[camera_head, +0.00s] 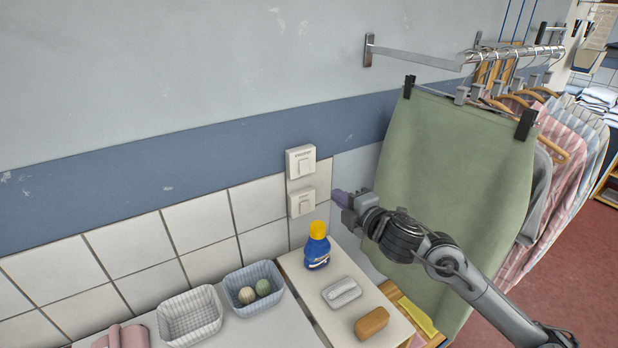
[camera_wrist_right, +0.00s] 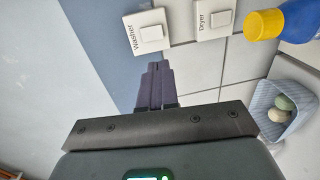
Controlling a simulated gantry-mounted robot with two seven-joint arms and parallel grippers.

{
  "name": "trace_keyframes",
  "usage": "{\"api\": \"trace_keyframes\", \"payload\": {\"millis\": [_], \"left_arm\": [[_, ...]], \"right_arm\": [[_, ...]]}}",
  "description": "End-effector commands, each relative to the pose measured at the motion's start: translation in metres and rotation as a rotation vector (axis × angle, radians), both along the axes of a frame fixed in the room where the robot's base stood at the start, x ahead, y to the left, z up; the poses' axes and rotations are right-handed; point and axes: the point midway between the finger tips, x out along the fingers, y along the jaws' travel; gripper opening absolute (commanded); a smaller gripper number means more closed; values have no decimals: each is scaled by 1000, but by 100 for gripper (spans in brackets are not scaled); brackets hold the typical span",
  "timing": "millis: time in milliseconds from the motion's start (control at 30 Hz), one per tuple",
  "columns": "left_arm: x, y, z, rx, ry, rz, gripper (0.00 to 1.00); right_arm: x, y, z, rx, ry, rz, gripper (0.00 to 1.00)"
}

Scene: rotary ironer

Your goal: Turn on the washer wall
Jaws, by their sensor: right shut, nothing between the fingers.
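The washer wall switch (camera_head: 301,161) is the upper of two white rocker switches on the wall in the head view. In the right wrist view the switch labelled Washer (camera_wrist_right: 148,32) lies just beyond my fingertips. The Dryer switch (camera_head: 301,203) is right below it, and also shows in the right wrist view (camera_wrist_right: 214,18). My right gripper (camera_head: 340,197) is shut and empty, to the right of the Dryer switch and lower than the washer switch. Its purple fingers (camera_wrist_right: 157,68) point toward the washer switch in the wrist view, with no contact visible. My left gripper is out of view.
A blue bottle with a yellow cap (camera_head: 317,246) stands on a white surface below the switches. Baskets (camera_head: 190,316) and soap bars (camera_head: 372,323) are nearby. A green cloth (camera_head: 455,180) hangs behind my right arm from a metal rail (camera_head: 420,57).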

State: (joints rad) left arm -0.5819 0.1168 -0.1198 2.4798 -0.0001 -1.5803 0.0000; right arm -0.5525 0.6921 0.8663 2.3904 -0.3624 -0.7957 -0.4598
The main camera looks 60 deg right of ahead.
Motion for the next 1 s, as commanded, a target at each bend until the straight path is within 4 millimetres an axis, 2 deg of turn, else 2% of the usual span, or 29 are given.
{"api": "trace_keyframes", "payload": {"millis": [467,667,1000], "left_arm": [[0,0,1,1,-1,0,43],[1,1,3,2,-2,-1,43],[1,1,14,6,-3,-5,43]], "right_arm": [[6,-3,-1,2,0,1,0],[28,-14,-3,1,0,1,0],[84,-42,-9,0,1,0,0]]}}
